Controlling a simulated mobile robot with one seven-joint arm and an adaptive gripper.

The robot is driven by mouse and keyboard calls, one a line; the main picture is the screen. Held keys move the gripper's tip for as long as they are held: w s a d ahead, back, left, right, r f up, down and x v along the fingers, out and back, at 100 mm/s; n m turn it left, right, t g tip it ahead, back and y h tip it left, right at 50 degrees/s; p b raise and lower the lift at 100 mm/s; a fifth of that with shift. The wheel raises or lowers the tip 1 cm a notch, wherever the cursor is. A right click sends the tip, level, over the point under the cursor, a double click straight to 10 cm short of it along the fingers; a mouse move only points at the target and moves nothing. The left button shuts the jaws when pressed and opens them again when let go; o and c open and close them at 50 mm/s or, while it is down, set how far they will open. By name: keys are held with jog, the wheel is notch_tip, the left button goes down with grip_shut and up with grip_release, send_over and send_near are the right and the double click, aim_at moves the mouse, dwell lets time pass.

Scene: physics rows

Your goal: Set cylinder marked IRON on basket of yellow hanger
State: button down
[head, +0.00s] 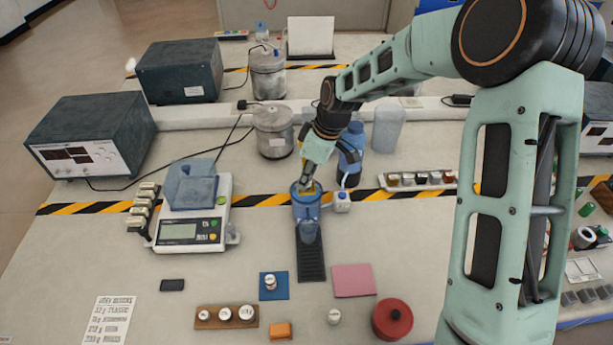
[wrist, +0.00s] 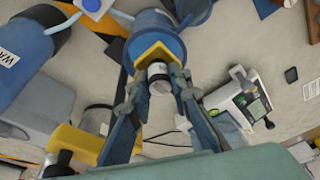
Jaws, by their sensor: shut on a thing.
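My gripper (head: 308,182) points down over a blue beaker-like vessel (head: 307,208). In the wrist view my gripper (wrist: 158,82) is shut on a small cylinder (wrist: 159,72) with a pale end and dark side. Its marking is not readable. A yellow piece (wrist: 158,50), which looks like the yellow hanger, lies just beyond the cylinder across the vessel's mouth (wrist: 150,22). I cannot tell whether the cylinder touches it. The basket is hidden from view. Only a bit of yellow shows by the fingertips in the head view.
A balance (head: 190,232) bearing a blue box stands left of the vessel, and a blue bottle (head: 350,155) stands close behind right. A rack of small samples (head: 418,180) is further right. A wooden holder (head: 226,317), blue mat (head: 274,293) and red round container (head: 393,320) lie in front.

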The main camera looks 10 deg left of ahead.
jog(key=shift+f, duration=0.2)
dwell(0.3)
jog(key=c, duration=1.4)
grip_release()
jog(key=shift+w, duration=0.1)
jog(key=shift+r, duration=0.1)
jog(key=shift+a+r+p, duration=0.1)
jog(key=shift+r+p, duration=1.75)
jog(key=shift+r, duration=1.35)
jog(key=shift+r+p, duration=0.55)
jog(key=shift+r, duration=0.25)
jog(key=shift+f, duration=0.1)
